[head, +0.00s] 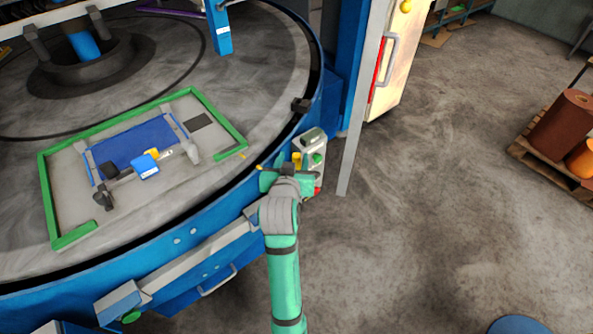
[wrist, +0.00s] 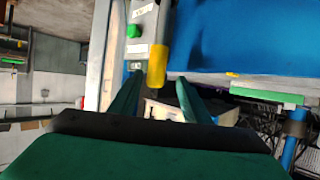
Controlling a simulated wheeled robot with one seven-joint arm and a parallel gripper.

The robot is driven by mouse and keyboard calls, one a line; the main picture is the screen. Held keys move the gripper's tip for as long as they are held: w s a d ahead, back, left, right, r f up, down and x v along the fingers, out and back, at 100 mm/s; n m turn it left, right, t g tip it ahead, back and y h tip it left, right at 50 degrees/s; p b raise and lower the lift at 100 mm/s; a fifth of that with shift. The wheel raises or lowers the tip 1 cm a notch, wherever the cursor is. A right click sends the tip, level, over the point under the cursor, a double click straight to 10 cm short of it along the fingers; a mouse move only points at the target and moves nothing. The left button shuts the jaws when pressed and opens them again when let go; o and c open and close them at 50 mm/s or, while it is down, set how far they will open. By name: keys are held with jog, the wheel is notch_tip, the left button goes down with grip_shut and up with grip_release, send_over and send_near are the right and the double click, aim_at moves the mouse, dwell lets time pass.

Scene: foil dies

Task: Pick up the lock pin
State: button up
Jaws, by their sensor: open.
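A yellow piece (head: 297,159) that looks like the lock pin stands at the left side of a grey control box, just beyond my gripper (head: 281,170). In the wrist view a yellow piece (wrist: 158,59) shows against the box, ahead of the space between my fingers. Part of the pin is hidden by the fingers.
The grey control box (head: 314,148) has a green button (wrist: 133,31). The round blue-rimmed table (head: 185,237) is left of my gripper. On it lies a plate with a green border (head: 42,190). A grey post (head: 362,110) stands right of the box.

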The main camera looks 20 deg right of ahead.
jog(key=shift+d+x, duration=0.2)
jog(key=shift+x, duration=1.3)
jog(key=shift+d+x, duration=0.15)
jog(key=shift+x, duration=1.3)
jog(key=shift+s, duration=0.15)
grip_shut()
